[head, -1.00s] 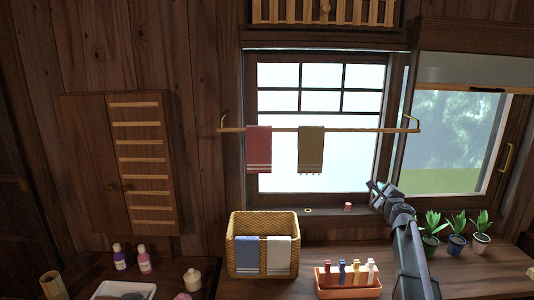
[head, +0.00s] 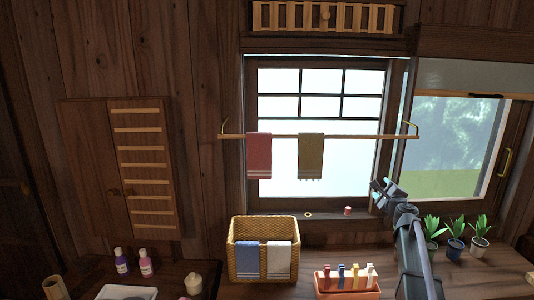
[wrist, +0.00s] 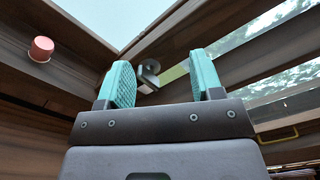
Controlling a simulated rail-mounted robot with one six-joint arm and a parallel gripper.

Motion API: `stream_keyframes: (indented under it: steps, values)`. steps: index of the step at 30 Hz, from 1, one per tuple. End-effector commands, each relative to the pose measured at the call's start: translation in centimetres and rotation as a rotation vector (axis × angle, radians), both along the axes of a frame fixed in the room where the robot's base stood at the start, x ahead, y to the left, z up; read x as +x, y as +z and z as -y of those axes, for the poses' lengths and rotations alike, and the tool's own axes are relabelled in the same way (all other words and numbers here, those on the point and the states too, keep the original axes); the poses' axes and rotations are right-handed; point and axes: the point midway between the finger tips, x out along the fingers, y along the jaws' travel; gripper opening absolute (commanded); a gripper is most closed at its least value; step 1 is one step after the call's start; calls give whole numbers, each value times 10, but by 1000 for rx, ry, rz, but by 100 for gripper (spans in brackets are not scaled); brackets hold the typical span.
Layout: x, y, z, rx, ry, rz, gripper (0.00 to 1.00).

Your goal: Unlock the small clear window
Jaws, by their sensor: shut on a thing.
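The clear window (head: 450,135) is the right pane in the head view, with trees and grass showing through it. Beside it on the left is a frosted window (head: 320,160) with a dark grid. My gripper (head: 384,188) is at the lower part of the upright frame between the two panes. In the wrist view, a small grey metal latch (wrist: 148,77) shows between the teal fingers of my gripper (wrist: 160,75). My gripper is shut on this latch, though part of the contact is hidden. I cannot tell how far the latch is turned.
A towel rail (head: 340,136) with two towels crosses the frosted window. A pink cap-like piece (head: 347,210) sits on the sill, also in the wrist view (wrist: 41,49). Potted plants (head: 455,247), a bottle rack (head: 345,283) and a wicker basket (head: 238,260) stand on the counter.

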Motion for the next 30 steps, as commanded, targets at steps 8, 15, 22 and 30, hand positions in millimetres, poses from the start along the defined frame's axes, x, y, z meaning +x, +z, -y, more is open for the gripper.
stream_keyframes:
  steps: [8,15,22,30]
  values:
    - [14,5,-1,3,3,2,33]
    - [14,10,-4,3,4,3,41]
    - [-9,10,-5,4,4,2,0]
    - [-54,8,-4,2,1,1,0]
